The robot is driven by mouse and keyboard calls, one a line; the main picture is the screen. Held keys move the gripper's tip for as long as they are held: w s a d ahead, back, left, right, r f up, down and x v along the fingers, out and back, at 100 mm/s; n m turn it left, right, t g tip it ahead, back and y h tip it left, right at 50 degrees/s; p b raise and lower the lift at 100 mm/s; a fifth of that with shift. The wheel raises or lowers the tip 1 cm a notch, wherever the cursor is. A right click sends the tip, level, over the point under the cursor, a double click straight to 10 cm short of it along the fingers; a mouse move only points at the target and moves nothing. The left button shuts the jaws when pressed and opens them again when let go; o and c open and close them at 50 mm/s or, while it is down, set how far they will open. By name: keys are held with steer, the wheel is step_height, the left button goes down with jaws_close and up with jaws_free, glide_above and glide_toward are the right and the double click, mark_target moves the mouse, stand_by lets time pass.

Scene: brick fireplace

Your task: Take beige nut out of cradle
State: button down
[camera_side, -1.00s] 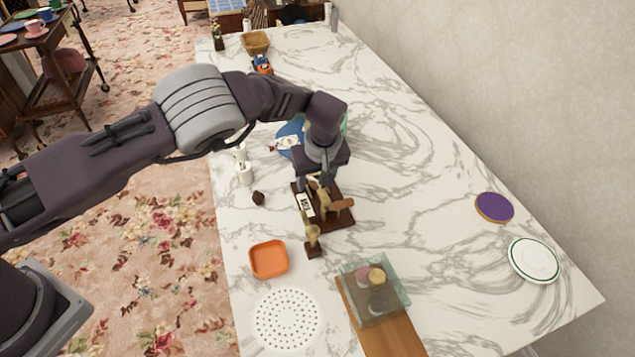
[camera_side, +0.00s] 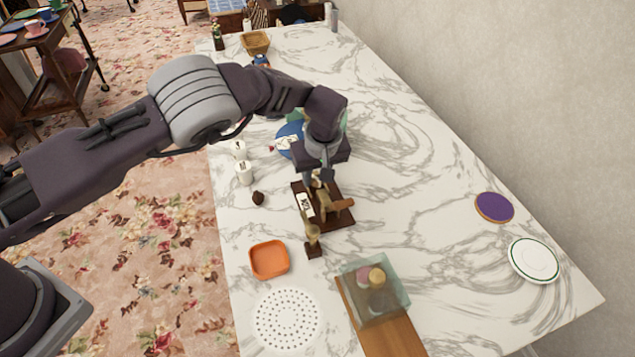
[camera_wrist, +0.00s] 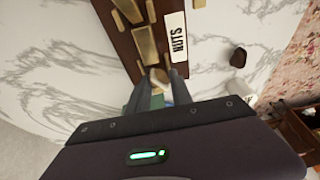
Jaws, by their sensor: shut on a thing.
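The cradle (camera_side: 343,217) is a dark brown wooden stand with upright tan holders and a white label. In the wrist view the cradle (camera_wrist: 122,42) fills the top middle, and its label reads "NUTS". My gripper (camera_side: 321,180) is at the cradle's far end in the side view. In the wrist view my gripper (camera_wrist: 160,88) is shut on the small beige nut (camera_wrist: 156,77), which shows between the fingertips. The nut is at the cradle's end; I cannot tell whether it still touches the cradle. The fingers hide much of it.
A small dark brown object (camera_side: 258,198) and white cups (camera_side: 244,172) stand left of the cradle. A small figure on a brown base (camera_side: 313,248), an orange dish (camera_side: 269,260) and a glass box (camera_side: 375,290) are nearer.

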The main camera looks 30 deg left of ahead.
steer(key=shift+r, duration=3.05)
